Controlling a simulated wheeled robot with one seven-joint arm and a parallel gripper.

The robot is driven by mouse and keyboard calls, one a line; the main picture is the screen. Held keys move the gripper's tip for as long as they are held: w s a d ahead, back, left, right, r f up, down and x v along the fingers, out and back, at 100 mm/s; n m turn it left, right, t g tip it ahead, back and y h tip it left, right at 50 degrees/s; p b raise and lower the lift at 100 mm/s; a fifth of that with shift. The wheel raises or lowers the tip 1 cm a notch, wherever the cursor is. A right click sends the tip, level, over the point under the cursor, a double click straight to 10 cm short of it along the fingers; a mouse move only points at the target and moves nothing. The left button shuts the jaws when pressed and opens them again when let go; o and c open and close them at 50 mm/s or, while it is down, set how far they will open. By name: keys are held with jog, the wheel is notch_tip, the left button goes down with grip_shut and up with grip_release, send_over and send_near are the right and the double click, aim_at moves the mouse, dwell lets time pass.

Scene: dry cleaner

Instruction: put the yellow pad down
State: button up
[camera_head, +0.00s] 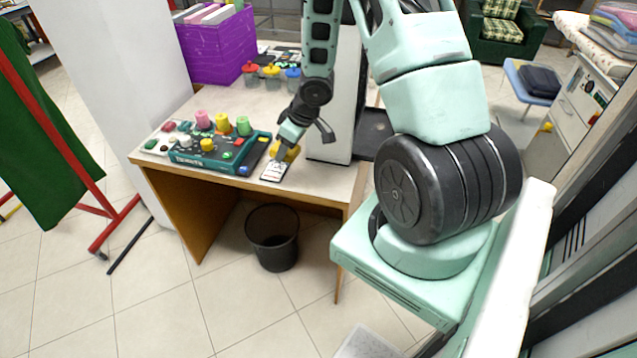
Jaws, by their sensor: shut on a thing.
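The yellow pad (289,153) shows as a small yellow patch under the tip of my gripper (287,143). My gripper is shut on it, low over the front part of the wooden desk (315,180). The fingers and arm hide part of the pad. I cannot tell whether the pad touches the desk top. A small white and dark item (275,171) lies at the desk's front edge, just in front of the pad.
A teal tray (244,167) with coloured spools and pads lies left of my gripper. A tall pale cabinet-like block (343,130) stands close on the right. Jars with coloured lids (271,76) and a purple box (215,50) stand behind. A black bin (272,238) is below.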

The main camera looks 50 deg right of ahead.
jog(key=n, duration=0.1)
send_over(319, 180)
jog(key=f, duration=0.1)
jog(key=s+b, duration=0.1)
jog(key=shift+n+y, duration=0.3)
jog(key=f+b, duration=0.2)
jog(key=f, duration=0.1)
jog(key=f+b, duration=0.2)
jog(key=f, duration=0.2)
jog(key=f+b, duration=0.2)
jog(key=f, duration=0.1)
jog(key=shift+s+d+f, duration=0.1)
jog(key=shift+d+f, duration=0.05)
jog(key=shift+d, duration=0.1)
jog(key=shift+f, duration=0.1)
jog(key=shift+f+b, duration=0.15)
jog(key=shift+b, duration=0.2)
jog(key=o, duration=1)
